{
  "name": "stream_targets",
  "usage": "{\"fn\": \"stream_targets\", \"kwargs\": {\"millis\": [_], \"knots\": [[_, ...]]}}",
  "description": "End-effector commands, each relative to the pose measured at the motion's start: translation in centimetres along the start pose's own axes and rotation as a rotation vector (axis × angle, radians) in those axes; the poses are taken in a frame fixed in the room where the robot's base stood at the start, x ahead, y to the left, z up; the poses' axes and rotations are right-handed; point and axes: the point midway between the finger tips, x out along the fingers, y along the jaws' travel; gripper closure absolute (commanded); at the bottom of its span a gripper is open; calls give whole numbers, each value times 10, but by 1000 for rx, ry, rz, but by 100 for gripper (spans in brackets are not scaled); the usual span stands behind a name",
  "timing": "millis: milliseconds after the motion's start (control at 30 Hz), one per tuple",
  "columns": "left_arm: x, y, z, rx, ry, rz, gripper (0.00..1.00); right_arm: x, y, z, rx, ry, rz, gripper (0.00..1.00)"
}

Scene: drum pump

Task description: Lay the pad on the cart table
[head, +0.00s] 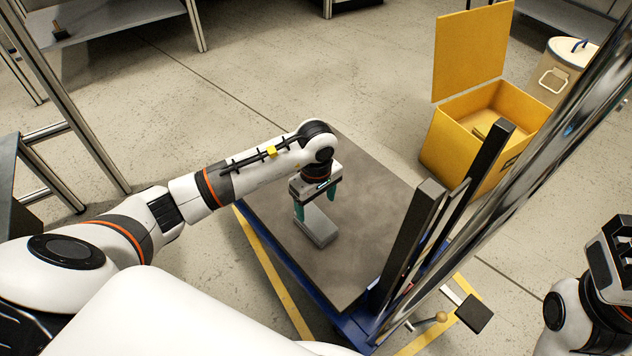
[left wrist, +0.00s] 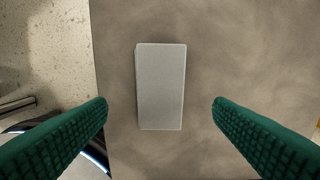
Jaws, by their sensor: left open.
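The pad (head: 318,226) is a light grey rectangular block lying flat on the brown-grey cart table (head: 372,200). It also shows in the left wrist view (left wrist: 161,86), whole and lying on the table top (left wrist: 230,60), near the table's left edge in that view. My left gripper (head: 316,205) is just above the pad in the head view, pointing down. In the left wrist view its two green fingers (left wrist: 160,118) stand wide apart, one to each side of the pad with clear gaps. My right gripper (head: 612,258) is at the far right, away from the cart; its fingertips are not clearly shown.
A yellow open-lidded bin (head: 468,140) stands on the floor behind the cart, with a beige lidded drum (head: 562,75) beyond it. Dark upright posts (head: 415,235) rise at the cart's right end. A metal shelf frame (head: 75,110) stands at the left. The table's far part is clear.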

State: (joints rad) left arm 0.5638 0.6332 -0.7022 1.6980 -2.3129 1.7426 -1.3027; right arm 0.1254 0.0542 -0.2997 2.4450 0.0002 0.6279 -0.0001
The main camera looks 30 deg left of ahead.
Motion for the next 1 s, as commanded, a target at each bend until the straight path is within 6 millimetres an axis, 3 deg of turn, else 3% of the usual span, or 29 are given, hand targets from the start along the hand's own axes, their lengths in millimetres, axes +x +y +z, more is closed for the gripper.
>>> {"fn": "stream_targets", "kwargs": {"millis": [33,100,267,1000], "knots": [[-16,0,1,2,-2,-1,24,2,-1,-2,2,20,-6,100],[-26,0,0,1,-1,-1,24,-2,-1,-2,5,37,-13,100],[-40,0,0,1,-1,-1,24,-8,-2,-3,8,60,-23,100],[-42,0,0,1,1,0,24,-11,-1,-2,9,64,-25,100]]}}
